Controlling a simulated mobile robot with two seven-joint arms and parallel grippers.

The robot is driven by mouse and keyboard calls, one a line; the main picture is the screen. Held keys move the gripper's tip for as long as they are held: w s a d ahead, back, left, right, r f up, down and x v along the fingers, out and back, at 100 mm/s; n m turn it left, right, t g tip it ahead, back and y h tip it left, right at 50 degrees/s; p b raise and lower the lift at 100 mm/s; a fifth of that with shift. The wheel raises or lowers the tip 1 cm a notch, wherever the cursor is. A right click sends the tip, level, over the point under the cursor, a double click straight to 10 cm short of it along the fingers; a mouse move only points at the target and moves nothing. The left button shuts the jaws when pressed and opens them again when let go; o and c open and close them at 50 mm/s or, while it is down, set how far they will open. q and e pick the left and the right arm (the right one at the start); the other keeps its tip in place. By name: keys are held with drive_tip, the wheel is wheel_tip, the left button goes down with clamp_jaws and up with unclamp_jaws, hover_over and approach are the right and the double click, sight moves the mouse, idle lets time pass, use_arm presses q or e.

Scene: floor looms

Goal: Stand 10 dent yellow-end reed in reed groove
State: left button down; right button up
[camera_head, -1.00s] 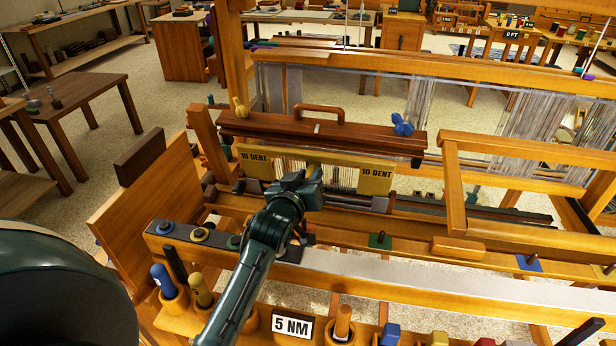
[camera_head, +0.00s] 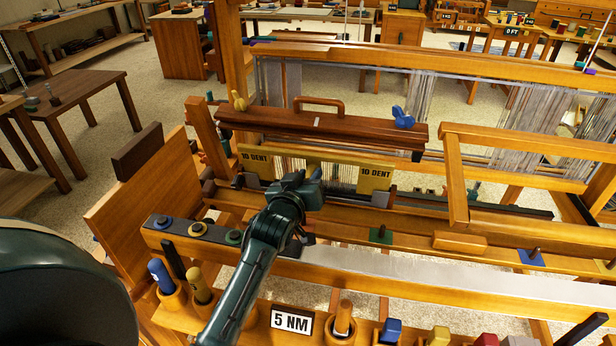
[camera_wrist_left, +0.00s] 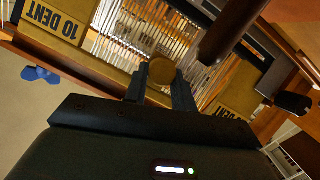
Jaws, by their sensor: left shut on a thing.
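The 10 dent reed (camera_head: 376,177) has yellow ends lettered "10 DENT" and rows of thin wires between them. It looks upright, below the red-brown top bar of the loom. It also shows tilted across the left wrist view (camera_wrist_left: 57,22). My left gripper (camera_head: 312,182) is in front of the reed's middle, shut on it; in the left wrist view the fingers (camera_wrist_left: 161,84) close about a round tan part. The reed groove is hidden behind the reed and my arm, so I cannot tell whether the lower edge sits in it. My right gripper is out of view.
The red-brown bar (camera_head: 340,127) with a handle, a yellow knob (camera_head: 239,101) and a blue knob (camera_head: 403,118) spans above the reed. A light wooden frame (camera_head: 455,180) stands to the right. The front rail (camera_head: 400,268) and tool cups (camera_head: 172,296) lie nearer me.

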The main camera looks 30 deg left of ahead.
use_arm(q)
drive_tip(key=shift+r, duration=0.1)
drive_tip(key=shift+w+f+b, duration=0.15)
drive_tip(key=shift+f+b, duration=0.45)
drive_tip(key=shift+f, duration=0.2)
drive_tip(key=c, duration=1.2)
unclamp_jaws()
drive_tip(key=shift+o, duration=0.6)
drive_tip(key=shift+f, duration=0.1)
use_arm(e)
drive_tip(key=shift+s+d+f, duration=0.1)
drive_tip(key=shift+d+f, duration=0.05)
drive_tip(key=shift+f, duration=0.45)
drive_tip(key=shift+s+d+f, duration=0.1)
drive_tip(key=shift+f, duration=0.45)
use_arm(q)
drive_tip(key=shift+f, duration=0.1)
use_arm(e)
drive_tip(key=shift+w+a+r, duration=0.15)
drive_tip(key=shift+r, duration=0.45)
